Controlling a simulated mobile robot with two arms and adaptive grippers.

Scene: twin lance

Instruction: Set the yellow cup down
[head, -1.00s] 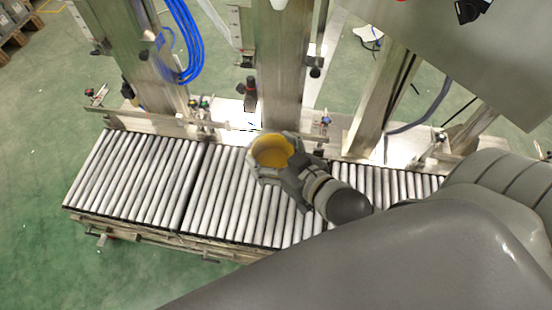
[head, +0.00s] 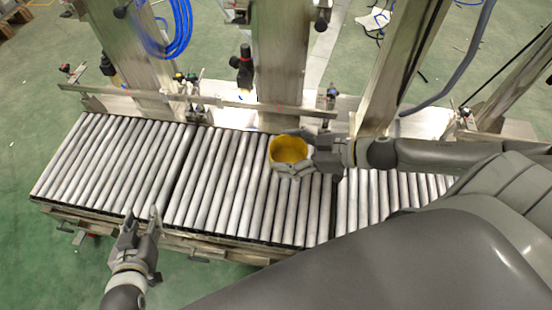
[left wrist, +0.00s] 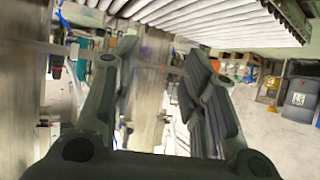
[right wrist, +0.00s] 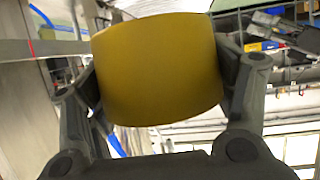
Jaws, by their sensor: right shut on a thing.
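The yellow cup (head: 289,150) is over the middle stretch of the roller conveyor in the head view, its open top facing up. My right gripper (head: 296,154) reaches in from the right and is shut around the cup's sides. In the right wrist view the yellow cup (right wrist: 160,70) fills the space between the two fingers. I cannot tell whether its base touches the rollers. My left gripper (head: 143,216) is open and empty, at the front edge of the conveyor. Its spread fingers also show in the left wrist view (left wrist: 155,85).
The roller conveyor (head: 110,165) has bare rollers to the left and right of the cup. Behind it stand metal posts (head: 280,70) and a guide rail (head: 200,98). Blue cable (head: 178,30) hangs at the back left. Green floor lies in front.

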